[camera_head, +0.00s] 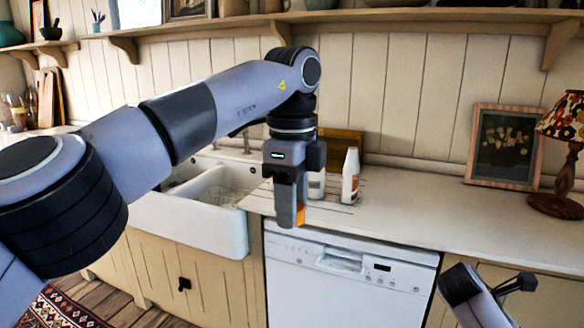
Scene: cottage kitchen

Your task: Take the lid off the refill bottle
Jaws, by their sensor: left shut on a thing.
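My left gripper (287,212) points down in front of the counter edge, above the dishwasher front. It is shut on a small orange piece (300,214), mostly hidden by the fingers; it may be a lid, but I cannot tell for sure. A white bottle (350,178) with a reddish label stands upright on the counter, right of the gripper. A second white bottle (317,185) stands just behind the gripper, its upper part hidden by it. I cannot tell which is the refill bottle.
A white sink (228,232) lies left of the gripper. A wooden board (343,145) leans at the wall behind the bottles. A picture frame (504,146) and a patterned lamp (562,125) stand at the right. The counter (420,200) between is clear.

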